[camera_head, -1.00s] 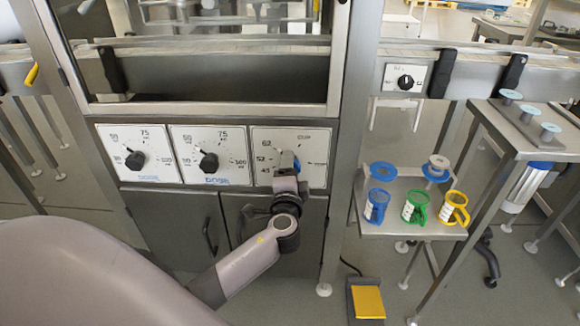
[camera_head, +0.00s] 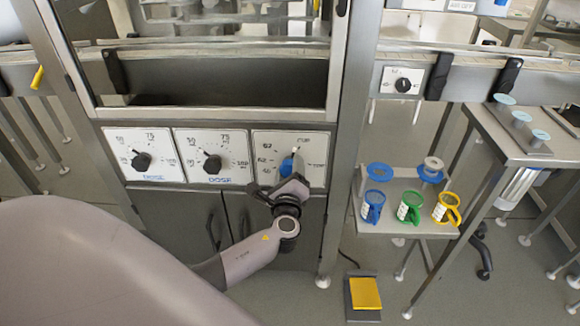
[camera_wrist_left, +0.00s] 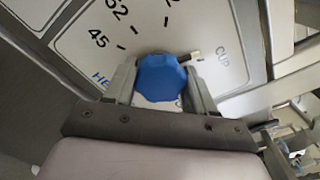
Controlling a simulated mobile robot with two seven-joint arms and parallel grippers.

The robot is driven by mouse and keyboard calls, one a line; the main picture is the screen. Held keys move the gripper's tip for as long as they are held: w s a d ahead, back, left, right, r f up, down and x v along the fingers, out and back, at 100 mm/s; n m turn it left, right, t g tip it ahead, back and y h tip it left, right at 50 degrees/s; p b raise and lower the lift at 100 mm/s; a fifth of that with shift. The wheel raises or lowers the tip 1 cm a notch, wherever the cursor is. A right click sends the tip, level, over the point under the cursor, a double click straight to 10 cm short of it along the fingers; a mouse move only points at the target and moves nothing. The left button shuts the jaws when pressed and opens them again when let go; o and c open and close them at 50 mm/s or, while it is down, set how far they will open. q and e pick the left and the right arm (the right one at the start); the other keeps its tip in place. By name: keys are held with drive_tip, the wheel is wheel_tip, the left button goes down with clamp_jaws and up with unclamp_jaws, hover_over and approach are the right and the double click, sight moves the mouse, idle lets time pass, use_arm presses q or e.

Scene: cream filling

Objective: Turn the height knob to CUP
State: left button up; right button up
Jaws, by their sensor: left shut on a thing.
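The blue height knob (camera_head: 286,166) sits on the rightmost white dial panel (camera_head: 318,178), and also shows in the left wrist view (camera_wrist_left: 163,78). The panel carries numbers and a CUP label at its upper right. My left gripper (camera_head: 288,175) is shut on the knob, with one finger on each side (camera_wrist_left: 160,88). My right gripper is out of view.
Two dose dials with black knobs (camera_head: 142,161) and (camera_head: 212,163) are left of this panel. A small tray (camera_head: 385,229) with blue, green and yellow cups stands at the right. A yellow pedal (camera_head: 365,293) is on the floor. Cabinet doors (camera_head: 300,238) lie below the dials.

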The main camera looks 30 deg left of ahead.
use_arm(q)
drive_tip(key=shift+s+a+m+p, duration=0.15)
drive_tip(key=shift+m+p, duration=0.1)
drive_tip(key=shift+m, duration=0.25)
drive_tip(key=shift+w+a+m+p, duration=0.1)
drive_tip(key=shift+m+p, duration=0.1)
drive_tip(key=shift+m, duration=0.3)
drive_tip(key=o, duration=1)
drive_tip(key=shift+r, duration=0.15)
drive_tip(key=shift+d, duration=0.1)
drive_tip(key=shift+s+d, duration=0.2)
drive_tip(key=shift+s, duration=0.05)
drive_tip(key=v, duration=0.6)
drive_tip(key=shift+s+p, duration=0.2)
drive_tip(key=shift+p, duration=0.15)
